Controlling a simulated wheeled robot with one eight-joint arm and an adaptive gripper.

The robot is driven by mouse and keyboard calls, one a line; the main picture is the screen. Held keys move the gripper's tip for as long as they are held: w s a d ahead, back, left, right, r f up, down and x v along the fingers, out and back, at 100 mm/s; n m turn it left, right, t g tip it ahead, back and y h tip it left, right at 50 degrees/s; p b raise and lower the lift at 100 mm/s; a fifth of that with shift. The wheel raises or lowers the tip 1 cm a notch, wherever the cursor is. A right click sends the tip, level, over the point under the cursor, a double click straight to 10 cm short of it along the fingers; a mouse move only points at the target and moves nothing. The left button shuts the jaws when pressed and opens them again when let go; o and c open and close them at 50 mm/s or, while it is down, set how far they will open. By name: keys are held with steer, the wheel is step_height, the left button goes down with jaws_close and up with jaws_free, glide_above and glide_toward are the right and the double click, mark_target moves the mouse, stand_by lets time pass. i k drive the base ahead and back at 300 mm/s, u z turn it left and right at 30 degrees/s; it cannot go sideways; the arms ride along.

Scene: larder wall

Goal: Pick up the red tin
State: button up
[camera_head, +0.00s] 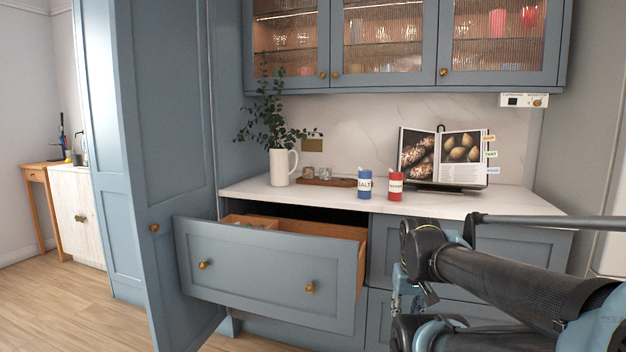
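The red tin (395,186) stands upright on the white countertop (330,198), near its front edge. It has a white label whose text is too small to read and a pale top. A blue tin labelled SALT (364,183) stands just to its left, with a small gap. My arm comes in from the lower right. What seems to be part of my gripper (402,286) shows below the counter's front edge, apart from the red tin and mostly hidden by my arm. Its fingers are not clear.
An open cookbook on a stand (440,160) is right behind the red tin. A white jug with leafy stems (281,167) and a wooden tray (325,181) stand left. An open drawer (270,270) juts out below. Glass-fronted cupboards (385,45) hang above.

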mark_target(396, 178)
steer(key=k, duration=0.5)
steer(key=z, duration=1.3)
steer(key=i, duration=0.7)
steer(key=u, duration=0.85)
